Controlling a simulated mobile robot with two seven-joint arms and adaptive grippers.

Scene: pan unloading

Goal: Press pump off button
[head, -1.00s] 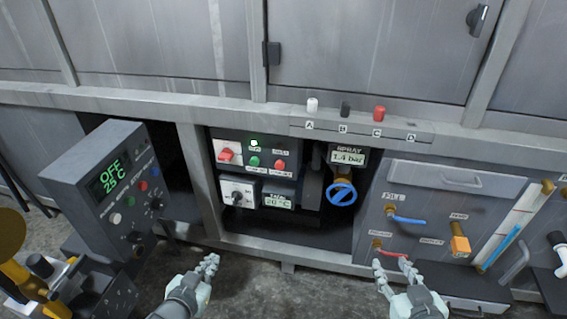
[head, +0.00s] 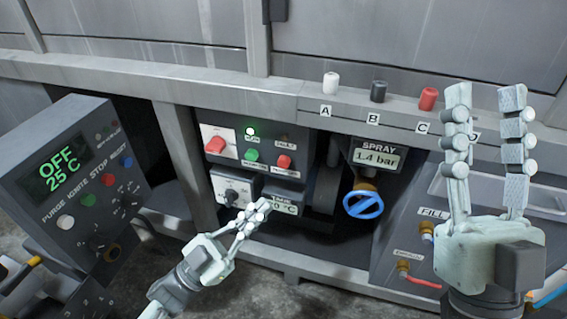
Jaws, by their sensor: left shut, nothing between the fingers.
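The pump panel (head: 267,148) sits in the recess under the machine. It carries a green button (head: 251,155) and a red button (head: 284,162), each with a small label below that is too small to read surely. A lit lamp (head: 250,131) shows above the green button. My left gripper (head: 258,212) is shut and empty, below and in front of the panel, apart from both buttons. It partly covers the tank temperature display (head: 284,208). My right gripper (head: 485,98) is raised at the right, fingers up, open and empty.
A red switch (head: 215,145) is left of the buttons and a rotary knob (head: 232,196) is below. A blue valve wheel (head: 363,204) and spray gauge (head: 377,157) are right. A control box (head: 75,185) reading OFF 25 C stands at left.

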